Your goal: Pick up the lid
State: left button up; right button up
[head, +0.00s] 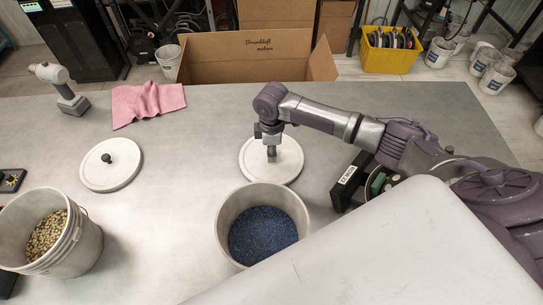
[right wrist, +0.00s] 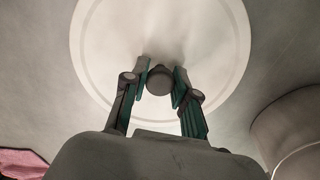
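A round white lid (head: 285,161) lies flat on the table behind the bucket of blue seed (head: 262,232). My right gripper (head: 271,155) is over this lid, pointing down. In the right wrist view the lid (right wrist: 215,45) fills the middle, and its dark round knob (right wrist: 159,80) sits between the two open fingers of the gripper (right wrist: 160,85), with a small gap on each side. A second white lid (head: 118,173) with a dark knob lies at the left. My left gripper is not in view.
A bucket of tan seed (head: 86,243) stands at the front left. A pink cloth (head: 147,102) and a cordless tool (head: 61,90) lie at the back left. A black box with a display (head: 347,181) stands right of the lid. An open cardboard box (head: 250,63) is beyond the table.

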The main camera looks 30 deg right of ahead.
grip_shut()
jog(key=shift+r, duration=0.1)
